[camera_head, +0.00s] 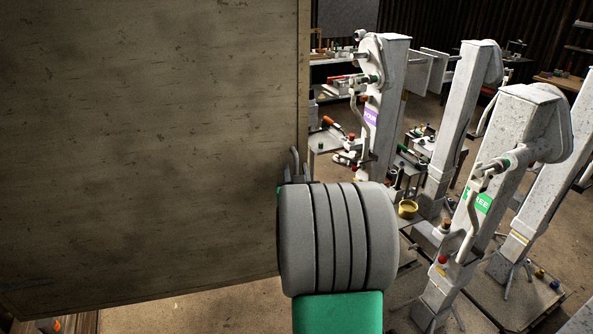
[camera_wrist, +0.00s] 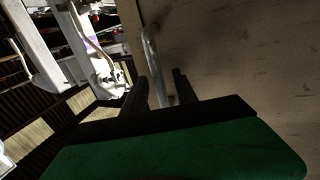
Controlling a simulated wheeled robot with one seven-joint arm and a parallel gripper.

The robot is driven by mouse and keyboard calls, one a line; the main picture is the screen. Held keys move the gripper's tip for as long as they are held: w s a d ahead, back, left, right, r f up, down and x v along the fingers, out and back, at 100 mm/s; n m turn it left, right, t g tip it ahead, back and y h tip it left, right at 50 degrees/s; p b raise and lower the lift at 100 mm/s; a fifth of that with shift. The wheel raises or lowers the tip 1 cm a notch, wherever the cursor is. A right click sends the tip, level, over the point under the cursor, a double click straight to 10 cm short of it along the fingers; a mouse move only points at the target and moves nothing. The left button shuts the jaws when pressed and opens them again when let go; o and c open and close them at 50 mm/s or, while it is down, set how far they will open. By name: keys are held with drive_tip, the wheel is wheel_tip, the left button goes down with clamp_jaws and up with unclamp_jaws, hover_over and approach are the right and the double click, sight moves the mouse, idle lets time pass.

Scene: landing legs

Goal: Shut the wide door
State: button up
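The wide door (camera_head: 150,140) is a large worn grey-brown panel filling the left of the head view. It stands with its free edge toward the middle of the picture. A metal bar handle (camera_head: 293,163) is near that edge; the handle also shows in the wrist view (camera_wrist: 154,62), running down between my fingers. My gripper (camera_wrist: 163,85) has its two dark fingers apart, one on each side of the handle. A gap shows on the left side of the bar; whether the right finger touches it I cannot tell.
Several tall white landing legs (camera_head: 510,150) with cranks stand to the right, on metal bases. A yellow bowl (camera_head: 408,209) sits among tools near the closest leg. Bare floor (camera_head: 200,305) shows below the door.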

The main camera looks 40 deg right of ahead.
drive_tip(key=shift+c, duration=0.2)
clamp_jaws()
idle(1.1)
